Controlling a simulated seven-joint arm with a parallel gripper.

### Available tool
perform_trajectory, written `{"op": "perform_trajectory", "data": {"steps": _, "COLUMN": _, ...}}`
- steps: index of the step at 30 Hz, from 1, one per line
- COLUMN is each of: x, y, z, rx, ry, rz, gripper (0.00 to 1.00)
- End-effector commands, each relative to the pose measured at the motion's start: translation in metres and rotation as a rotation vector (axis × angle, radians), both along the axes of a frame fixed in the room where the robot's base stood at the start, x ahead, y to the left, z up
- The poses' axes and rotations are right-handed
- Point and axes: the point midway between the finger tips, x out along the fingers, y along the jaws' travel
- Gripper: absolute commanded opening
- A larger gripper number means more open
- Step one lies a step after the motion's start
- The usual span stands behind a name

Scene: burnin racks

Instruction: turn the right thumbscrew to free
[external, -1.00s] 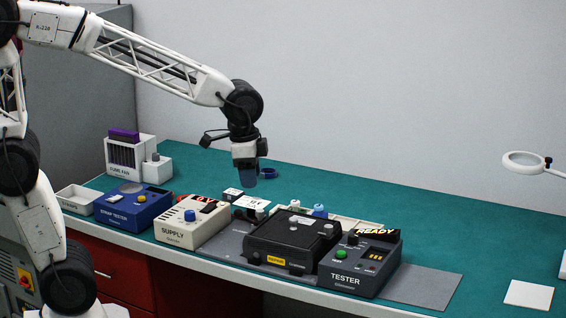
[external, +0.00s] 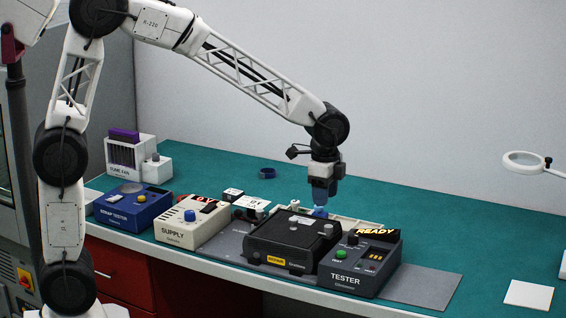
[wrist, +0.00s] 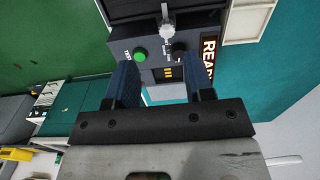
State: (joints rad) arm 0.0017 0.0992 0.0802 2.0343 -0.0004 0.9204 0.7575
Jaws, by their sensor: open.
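The black box (external: 285,246) sits on the grey mat with a yellow label on its front. A small grey thumbscrew (external: 327,228) stands on its top at the right; another grey knob (external: 293,227) stands left of it. In the wrist view a pale ridged thumbscrew (wrist: 167,31) shows between and beyond my fingertips, beside the tester. My gripper (external: 321,204) is open and empty, with blue fingers pointing down, above and behind the black box. Its two fingers also show in the wrist view (wrist: 166,75), apart from the thumbscrew.
The tester (external: 360,264), with a lit READY sign and green button, stands close at the box's right. The supply (external: 192,222) and strap tester (external: 134,207) stand to the left. A blue ring (external: 267,173) lies behind.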

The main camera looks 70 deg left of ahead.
Motion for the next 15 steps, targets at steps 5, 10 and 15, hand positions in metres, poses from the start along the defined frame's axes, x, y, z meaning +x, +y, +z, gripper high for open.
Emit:
{"op": "perform_trajectory", "data": {"steps": 5, "x": 0.0118, "y": 0.0002, "z": -0.0075, "rx": 0.0, "ry": 0.007, "rz": -0.022, "gripper": 0.48}}
{"op": "perform_trajectory", "data": {"steps": 10, "x": 0.0131, "y": 0.0001, "z": -0.0084, "rx": 0.001, "ry": 0.008, "rz": -0.027, "gripper": 0.48}}
{"op": "perform_trajectory", "data": {"steps": 15, "x": 0.0128, "y": 0.0002, "z": -0.0083, "rx": 0.001, "ry": 0.008, "rz": -0.026, "gripper": 0.48}}
